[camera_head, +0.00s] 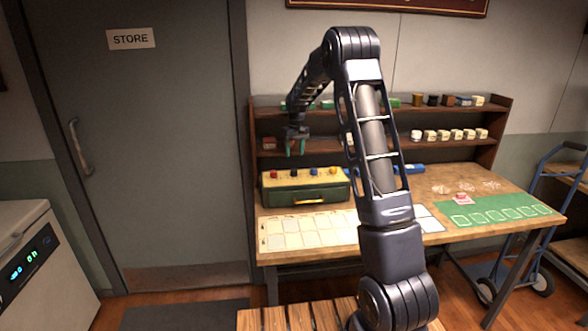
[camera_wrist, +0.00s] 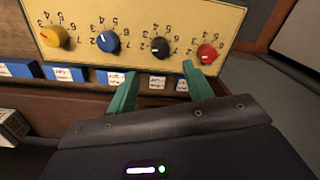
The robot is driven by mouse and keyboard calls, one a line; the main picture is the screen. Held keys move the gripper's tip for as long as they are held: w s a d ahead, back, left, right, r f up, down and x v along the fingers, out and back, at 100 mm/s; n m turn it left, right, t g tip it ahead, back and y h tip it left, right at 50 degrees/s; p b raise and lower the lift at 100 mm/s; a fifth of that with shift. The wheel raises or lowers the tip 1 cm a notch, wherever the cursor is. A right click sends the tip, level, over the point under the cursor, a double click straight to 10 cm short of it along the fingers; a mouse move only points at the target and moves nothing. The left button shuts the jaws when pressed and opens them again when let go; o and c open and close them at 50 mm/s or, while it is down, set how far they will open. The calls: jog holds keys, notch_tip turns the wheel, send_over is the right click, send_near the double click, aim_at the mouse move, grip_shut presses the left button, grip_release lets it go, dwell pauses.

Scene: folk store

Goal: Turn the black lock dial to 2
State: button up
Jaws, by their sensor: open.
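The black lock dial (camera_wrist: 160,48) is on the yellow top panel of a green box (camera_head: 305,192), between a blue and a red dial. It also shows in the head view (camera_head: 313,172). A small white mark shows on its left part in the wrist view; the exact number it points at is too small to tell. My gripper (camera_wrist: 159,72) is open and empty. Its two green fingers are spread to either side of the black dial's column, with the tips short of the dial in the picture. In the head view my gripper (camera_head: 295,146) hangs above the box, apart from it.
The panel also has a yellow dial (camera_wrist: 54,37), a blue dial (camera_wrist: 108,43) and a red dial (camera_wrist: 207,53). Shelves (camera_head: 460,144) with small jars and boxes stand behind. The table (camera_head: 400,251) holds a card sheet and a green mat (camera_head: 497,213).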

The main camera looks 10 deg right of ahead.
aim_at(294, 170)
notch_tip(294, 170, down, 8)
jog(key=shift+a+f, duration=0.15)
jog(key=shift+f, duration=0.05)
jog(key=shift+s, duration=0.1)
jog(key=c, duration=1)
jog(key=shift+o, duration=0.2)
